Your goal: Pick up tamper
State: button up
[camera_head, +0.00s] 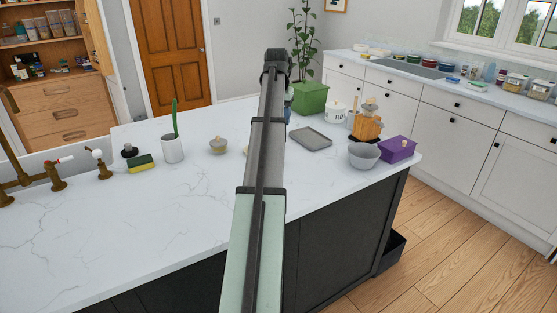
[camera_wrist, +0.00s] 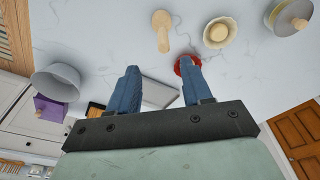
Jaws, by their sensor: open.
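I cannot tell for certain which object is the tamper. In the wrist view, a small wooden piece with a rounded end and a wider flat end (camera_wrist: 162,30) lies on the pale worktop (camera_wrist: 110,25), beyond my fingertips. In the head view, my arm hides most of that area. A dark, round-knobbed piece (camera_head: 129,151) stands beside the sponge at the left and could also be it. My gripper (camera_wrist: 157,70) is open, with two blue fingers apart and nothing held between them. A red object (camera_wrist: 183,66) is partly hidden behind the right finger.
The worktop's front left is clear.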

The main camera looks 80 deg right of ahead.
jog(key=f, duration=0.5)
jog(key=shift+d+f, duration=0.1)
jog(key=shift+d, duration=0.25)
jog(key=shift+w+d+f, duration=0.15)
jog(key=shift+d+f, duration=0.05)
jog(key=shift+f, duration=1.15)
jog(key=shift+w+d+f, duration=0.1)
jog(key=shift+d+f, duration=0.1)
jog(key=shift+f, duration=1.1)
grip_shut()
